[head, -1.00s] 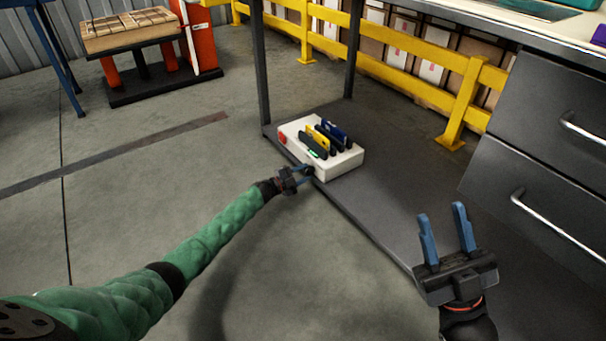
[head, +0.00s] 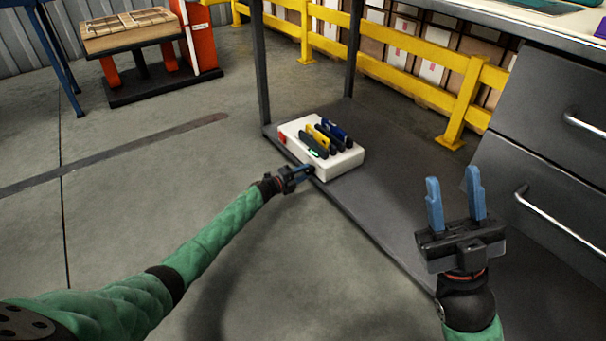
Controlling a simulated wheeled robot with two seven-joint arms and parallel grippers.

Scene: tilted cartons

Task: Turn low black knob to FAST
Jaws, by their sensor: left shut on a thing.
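A white box-shaped device (head: 336,166) sits on the dark low shelf, with a red part (head: 283,138) at its left end and several upright items in its top, among them a yellow one (head: 318,137) and dark blue ones (head: 335,132). My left gripper (head: 308,170) is at the device's near side, low on its front face, shut on the black knob. The knob is mostly hidden by the fingers, and its marks are too small to read. My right gripper (head: 455,204) is open and empty, fingers up, at the lower right, well apart from the device.
The dark low shelf (head: 385,200) has bare room right of the device. Dark table legs (head: 260,70) rise behind it. A drawer cabinet (head: 545,150) with metal handles stands at the right. A yellow rail (head: 420,60) runs along the back. The grey floor (head: 150,220) at left is clear.

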